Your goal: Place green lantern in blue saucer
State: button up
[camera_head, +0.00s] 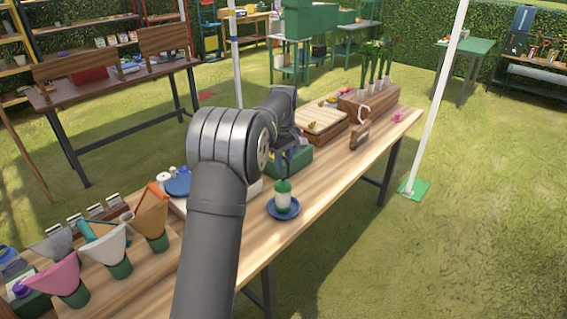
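The green lantern (284,194), with a green top and a pale body, stands upright on the blue saucer (294,210). The saucer lies on the wooden table just right of my arm, near the table's front edge. My gripper (286,155) is a dark shape behind and above the lantern, apart from it in the picture. My own arm covers part of it, and its fingers are too small and hidden to read.
On the wooden table (325,190), paper-wrapped cones (103,250) stand at the left. A green box (301,160), a wooden crate (322,119) and a planter with flowers (370,100) stand behind the saucer. The tabletop right of the saucer is clear.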

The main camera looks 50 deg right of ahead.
notch_tip(320, 180, up, 12)
jog(key=shift+f, duration=0.15)
dwell(0.4)
jog(key=shift+f, duration=4.3)
